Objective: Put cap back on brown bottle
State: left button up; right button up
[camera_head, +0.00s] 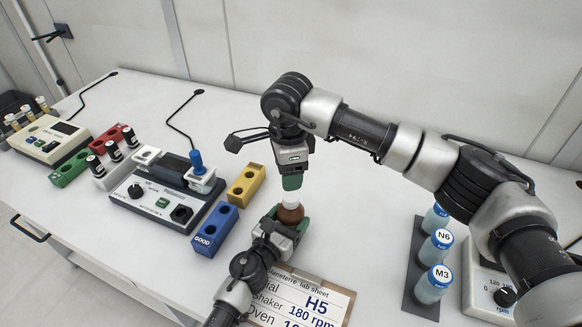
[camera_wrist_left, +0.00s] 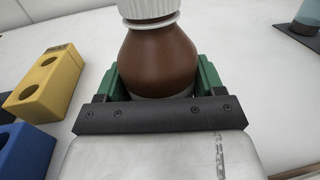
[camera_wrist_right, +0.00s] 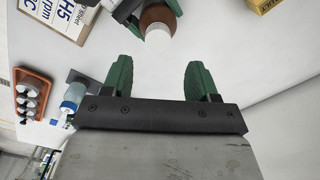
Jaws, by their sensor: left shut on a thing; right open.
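The brown bottle (camera_head: 290,213) stands upright in my left gripper (camera_head: 284,224), which is shut around its body. In the left wrist view the bottle (camera_wrist_left: 157,62) fills the space between the green fingers. A white ribbed cap (camera_wrist_left: 148,8) sits on top of its neck; its upper part is cut off there. The cap (camera_head: 291,198) also shows in the head view. My right gripper (camera_head: 292,184) points down just above the cap. In the right wrist view its fingers (camera_wrist_right: 156,70) are open with nothing between them, and the cap (camera_wrist_right: 160,38) lies beyond the fingertips.
A lab sheet on a clipboard (camera_head: 338,295) lies by my left gripper. Blue (camera_head: 215,232) and yellow (camera_head: 246,183) two-hole blocks and a grey device (camera_head: 155,205) stand left. A rack of blue-capped bottles (camera_head: 410,290) stands right. The table behind the grippers is clear.

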aim_at(291, 196)
jog(key=n, duration=0.6)
jog(key=shift+d+r, duration=0.1)
jog(key=shift+d, duration=0.2)
jog(key=shift+f, duration=4.05)
jog(key=c, duration=0.9)
jog(key=m, duration=0.8)
jog(key=o, duration=1.1)
